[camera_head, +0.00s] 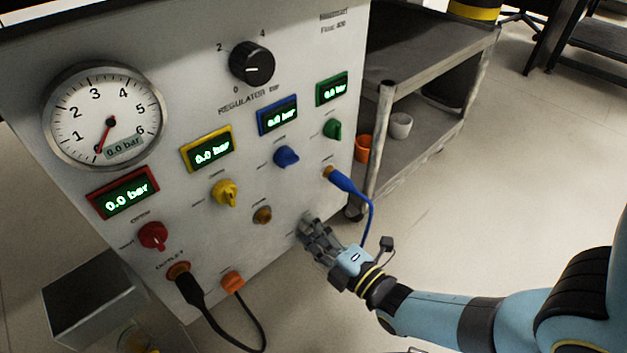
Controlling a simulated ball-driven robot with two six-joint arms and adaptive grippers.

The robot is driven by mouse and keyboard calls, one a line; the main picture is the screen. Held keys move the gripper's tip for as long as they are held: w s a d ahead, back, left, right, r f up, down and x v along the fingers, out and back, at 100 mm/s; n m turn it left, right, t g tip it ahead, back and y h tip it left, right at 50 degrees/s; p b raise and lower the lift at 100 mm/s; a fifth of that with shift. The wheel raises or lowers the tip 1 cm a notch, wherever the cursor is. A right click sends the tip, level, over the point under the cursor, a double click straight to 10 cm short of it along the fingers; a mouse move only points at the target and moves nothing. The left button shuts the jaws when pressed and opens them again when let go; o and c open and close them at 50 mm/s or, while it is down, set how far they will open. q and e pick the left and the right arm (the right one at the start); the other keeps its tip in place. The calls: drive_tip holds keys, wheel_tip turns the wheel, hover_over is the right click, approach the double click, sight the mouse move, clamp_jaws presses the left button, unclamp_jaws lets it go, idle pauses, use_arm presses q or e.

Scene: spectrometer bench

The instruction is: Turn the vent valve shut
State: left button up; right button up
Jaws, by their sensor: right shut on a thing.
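My right gripper (312,232) is at the lower right of the grey panel (200,100), its fingers against the panel face. It is shut on a small part there, which I take to be the vent valve. The fingers hide most of that part, so its handle's angle cannot be told. My left gripper is not in view.
The panel carries red (153,236), yellow (224,193), blue (286,157) and green (332,129) knobs, a black regulator knob (252,63) and a round gauge (104,118) at 0.0 bar. A blue hose (371,208) hangs close to my right gripper. A cart (430,90) stands behind.

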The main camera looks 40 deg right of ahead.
drive_tip(key=shift+s+n, duration=0.1)
drive_tip(key=shift+n, duration=0.2)
drive_tip(key=o, duration=1.1)
drive_tip(key=shift+o, duration=0.2)
